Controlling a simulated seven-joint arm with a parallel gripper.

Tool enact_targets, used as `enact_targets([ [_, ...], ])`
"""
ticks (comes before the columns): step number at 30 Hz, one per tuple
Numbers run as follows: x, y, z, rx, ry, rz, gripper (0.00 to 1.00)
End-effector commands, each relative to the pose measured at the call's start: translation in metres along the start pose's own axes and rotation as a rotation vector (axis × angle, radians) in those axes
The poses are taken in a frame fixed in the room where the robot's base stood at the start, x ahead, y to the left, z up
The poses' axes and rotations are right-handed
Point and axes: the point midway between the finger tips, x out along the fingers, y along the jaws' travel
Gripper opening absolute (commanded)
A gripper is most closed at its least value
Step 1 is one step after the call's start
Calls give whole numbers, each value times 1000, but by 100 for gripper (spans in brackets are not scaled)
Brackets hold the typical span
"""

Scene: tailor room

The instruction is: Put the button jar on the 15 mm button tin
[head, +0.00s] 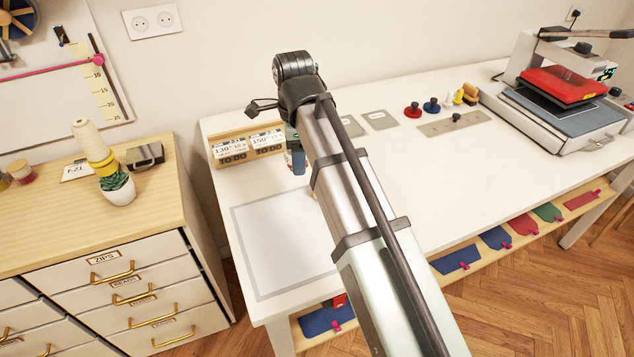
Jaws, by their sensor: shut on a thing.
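My arm reaches across the white table, and its wrist is above the back left part. My gripper (292,136) shows only as a dark sliver at the left edge of the arm; its fingertips are mostly hidden. It is shut on a small, partly hidden object with blue in it, which appears to be the button jar (299,162). The jar is in front of the right end of the wooden TO DO holder. I cannot tell its height above the table. I cannot make out the 15 mm button tin; the arm may hide it.
The wooden TO DO holder (249,147) stands at the back left, with a grey-bordered white mat (280,245) in front. A heat press (560,100) stands at the far right. The drawer cabinet (60,225) at left bears a potted plant (117,188). The table's right front is clear.

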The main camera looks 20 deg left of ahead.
Motion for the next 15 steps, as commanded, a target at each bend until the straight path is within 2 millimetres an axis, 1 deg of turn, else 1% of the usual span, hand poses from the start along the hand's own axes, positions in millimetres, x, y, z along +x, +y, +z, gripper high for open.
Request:
enact_targets([
  [1,-5,-5,-14,23,-1,-6,28],
  [3,-10,-10,-29,48,-2,-12,28],
  [6,-18,-14,-48,75,-2,-18,28],
  [9,-27,-18,-62,84,0,-15,28],
  [10,-31,-18,-62,71,1,-7,28],
  [15,-25,-10,-61,17,6,25,28],
])
